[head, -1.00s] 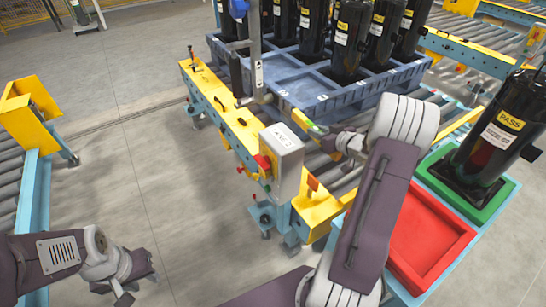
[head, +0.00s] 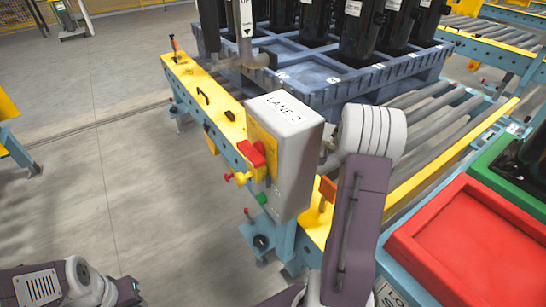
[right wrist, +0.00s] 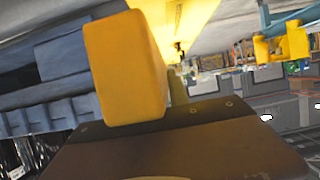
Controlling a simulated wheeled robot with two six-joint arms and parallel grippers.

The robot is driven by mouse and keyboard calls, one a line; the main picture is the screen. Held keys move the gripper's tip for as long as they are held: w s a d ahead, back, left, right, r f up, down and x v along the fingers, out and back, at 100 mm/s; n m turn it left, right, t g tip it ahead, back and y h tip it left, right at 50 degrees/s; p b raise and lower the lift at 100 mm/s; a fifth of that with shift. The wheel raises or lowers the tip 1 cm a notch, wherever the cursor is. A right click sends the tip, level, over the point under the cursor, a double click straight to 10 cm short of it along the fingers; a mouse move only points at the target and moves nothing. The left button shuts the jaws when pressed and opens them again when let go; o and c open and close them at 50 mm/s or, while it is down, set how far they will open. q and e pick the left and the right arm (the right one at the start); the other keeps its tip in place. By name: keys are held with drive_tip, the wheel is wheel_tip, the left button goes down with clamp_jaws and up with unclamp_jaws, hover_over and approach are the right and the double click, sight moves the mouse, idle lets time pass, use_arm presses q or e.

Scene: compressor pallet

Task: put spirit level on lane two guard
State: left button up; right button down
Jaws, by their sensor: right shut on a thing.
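The lane two guard (head: 225,115) is the long yellow rail running beside the rollers, with a grey box marked LANE 2 (head: 285,115) on it. In the right wrist view a yellow block (right wrist: 125,65), which looks like the end of the spirit level, stands against my dark right gripper (right wrist: 185,140). A yellow rail surface (right wrist: 185,18) lies beyond it.
A blue pallet (head: 340,95) with several black cylinders stands on the rollers behind the guard. A red tray (head: 470,240) and a green tray (head: 515,175) lie at the right. Red and yellow knobs (head: 250,155) stick out from the box.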

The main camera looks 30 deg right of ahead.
wheel_tip(320, 180, down, 10)
drive_tip(key=b, duration=0.7)
drive_tip(key=shift+f, duration=0.1)
drive_tip(key=shift+r, duration=0.25)
drive_tip(key=c, duration=1.3)
unclamp_jaws()
drive_tip(key=shift+f, duration=0.15)
drive_tip(key=shift+o, duration=0.2)
drive_tip(key=shift+s+r+p, duration=0.2)
drive_tip(key=shift+r+p, duration=0.15)
drive_tip(key=shift+p, duration=0.05)
drive_tip(key=p+v, duration=0.3)
drive_tip(key=v, duration=0.3)
drive_tip(key=shift+s+r+p, duration=0.1)
drive_tip(key=shift+r+p, duration=0.1)
drive_tip(key=shift+p, duration=0.1)
drive_tip(key=shift+s+f, duration=0.1)
drive_tip(key=shift+s, duration=0.3)
